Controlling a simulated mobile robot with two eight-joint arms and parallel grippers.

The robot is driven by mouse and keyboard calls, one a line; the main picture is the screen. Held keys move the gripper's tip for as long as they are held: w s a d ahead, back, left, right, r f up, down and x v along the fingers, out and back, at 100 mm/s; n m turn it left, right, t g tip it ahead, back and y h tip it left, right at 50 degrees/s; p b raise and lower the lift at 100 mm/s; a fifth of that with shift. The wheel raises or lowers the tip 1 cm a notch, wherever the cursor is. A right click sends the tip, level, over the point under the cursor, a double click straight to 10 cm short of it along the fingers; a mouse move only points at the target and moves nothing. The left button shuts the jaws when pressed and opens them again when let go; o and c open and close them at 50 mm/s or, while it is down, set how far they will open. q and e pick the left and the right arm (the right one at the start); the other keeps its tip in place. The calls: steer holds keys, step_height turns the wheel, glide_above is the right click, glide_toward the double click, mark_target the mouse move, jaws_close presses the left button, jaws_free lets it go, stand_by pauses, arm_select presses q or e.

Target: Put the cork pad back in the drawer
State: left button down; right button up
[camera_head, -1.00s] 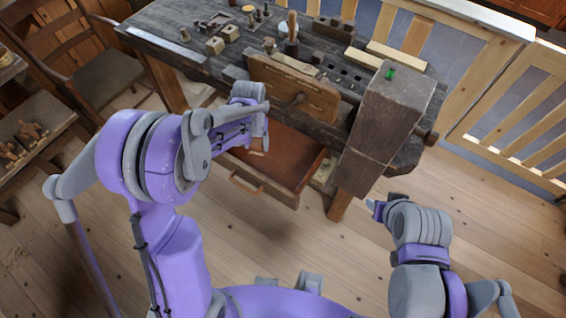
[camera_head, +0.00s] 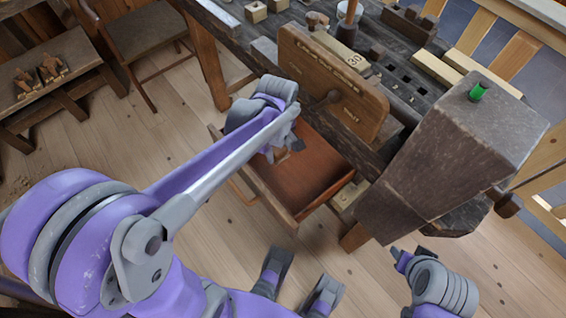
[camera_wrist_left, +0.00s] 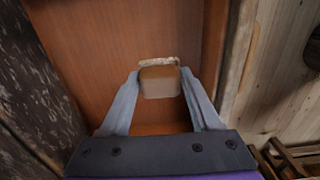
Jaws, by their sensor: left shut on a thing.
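The cork pad (camera_wrist_left: 160,82), a small tan block with a pale, rough far edge, is between the two grey fingers of my left gripper in the left wrist view. My left gripper (camera_head: 288,150) is shut on it and is over the open drawer (camera_head: 318,168). The drawer's reddish-brown floor (camera_wrist_left: 110,45) shows behind the pad, and I cannot tell whether the pad touches it. In the head view the pad is hidden by the gripper. My right gripper (camera_head: 412,256) is low at the right, apart from the bench; its jaw state is unclear.
The drawer juts out from under the dark workbench (camera_head: 222,18). A wooden vise board (camera_head: 325,80) and a heavy block (camera_head: 455,150) with a green piece (camera_head: 478,91) overhang near it. A side bench (camera_head: 55,85) stands at the left. Floor in front is clear.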

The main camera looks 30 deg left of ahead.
mark_target(279, 170)
arm_select(q)
step_height(279, 170, down, 3)
steer(key=shift+s+f+b, duration=0.1)
steer(key=shift+b, duration=0.2)
steer(key=shift+f+b, duration=0.55)
steer(key=shift+f, duration=1.7)
steer(key=shift+f, duration=0.1)
steer(key=shift+c, duration=0.5)
jaws_free()
